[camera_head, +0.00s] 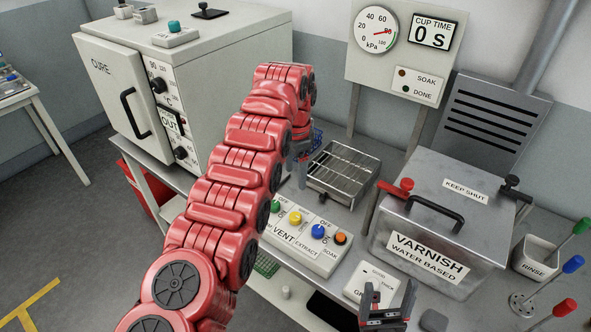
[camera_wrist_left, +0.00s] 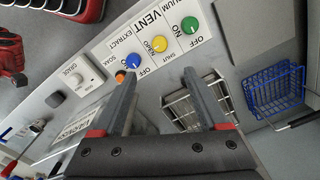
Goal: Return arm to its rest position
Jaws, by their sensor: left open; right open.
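My left arm reaches in red from the lower left of the head view, with its gripper (camera_head: 300,168) pointing down over the bench, partly hidden by the arm. In the left wrist view this gripper (camera_wrist_left: 160,78) has its two grey fingers apart, with nothing between them. A blue wire basket (camera_wrist_left: 275,90) sits beyond the fingers at the right of that view; in the head view it is mostly hidden behind the arm. My right gripper (camera_head: 384,303) shows at the bottom of the head view, fingers apart and empty.
The vent switch panel (camera_head: 302,240) and a wire rack tray (camera_head: 342,172) lie near the left gripper. The varnish tank (camera_head: 440,225) with its closed lid stands at the right. The cure oven (camera_head: 235,62) stands behind left. A rinse cup (camera_head: 535,258) is far right.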

